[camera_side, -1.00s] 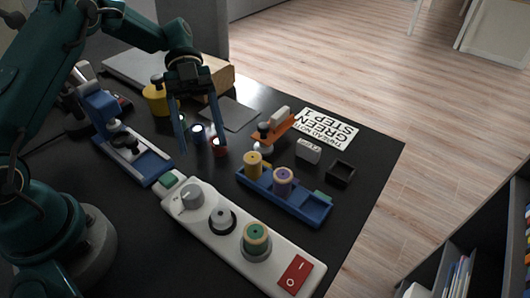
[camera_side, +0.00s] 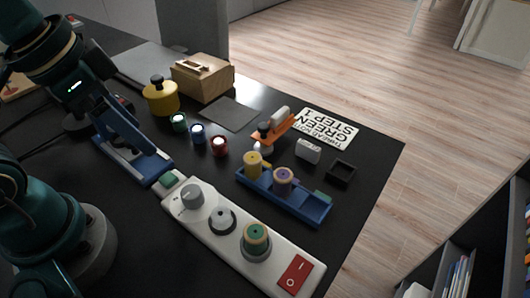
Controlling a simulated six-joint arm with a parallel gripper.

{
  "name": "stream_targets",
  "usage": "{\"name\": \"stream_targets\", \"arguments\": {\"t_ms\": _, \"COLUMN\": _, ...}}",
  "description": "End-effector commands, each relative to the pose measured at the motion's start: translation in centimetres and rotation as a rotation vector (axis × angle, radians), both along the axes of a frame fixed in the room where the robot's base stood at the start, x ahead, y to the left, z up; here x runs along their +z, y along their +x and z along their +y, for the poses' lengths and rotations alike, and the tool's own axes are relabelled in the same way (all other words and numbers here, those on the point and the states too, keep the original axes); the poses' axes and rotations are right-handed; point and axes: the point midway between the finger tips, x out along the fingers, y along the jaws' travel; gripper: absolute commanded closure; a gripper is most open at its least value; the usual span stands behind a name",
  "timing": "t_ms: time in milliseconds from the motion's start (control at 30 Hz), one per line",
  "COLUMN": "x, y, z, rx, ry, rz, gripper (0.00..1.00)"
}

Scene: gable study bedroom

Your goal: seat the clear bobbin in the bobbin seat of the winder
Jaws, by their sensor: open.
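The winder (camera_side: 275,268) is the long white unit at the front, with a grey dial (camera_side: 192,196), a green spool (camera_side: 256,238) and a red switch (camera_side: 295,274).
A blue tray (camera_side: 300,207) with yellow and purple spools lies behind the winder. An orange holder (camera_side: 277,127), yellow pot (camera_side: 160,98) and wooden box (camera_side: 203,78) stand farther back.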

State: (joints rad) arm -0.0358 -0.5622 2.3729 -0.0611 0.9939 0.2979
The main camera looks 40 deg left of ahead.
Motion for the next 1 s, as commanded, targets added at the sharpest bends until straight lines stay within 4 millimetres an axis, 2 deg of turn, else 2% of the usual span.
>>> {"name": "stream_targets", "arguments": {"t_ms": 100, "x": 0.01, "y": -0.56, "z": 0.28, "rx": 0.133, "ry": -0.027, "rz": -0.093, "gripper": 0.32}}
{"name": "stream_targets", "arguments": {"t_ms": 267, "x": -0.01, "y": -0.74, "z": 0.47, "rx": 0.218, "ry": -0.055, "rz": -0.146, "gripper": 0.32}}
{"name": "stream_targets", "arguments": {"t_ms": 1000, "x": -0.02, "y": -0.74, "z": 0.49, "rx": 0.228, "ry": -0.058, "rz": -0.148, "gripper": 0.32}}
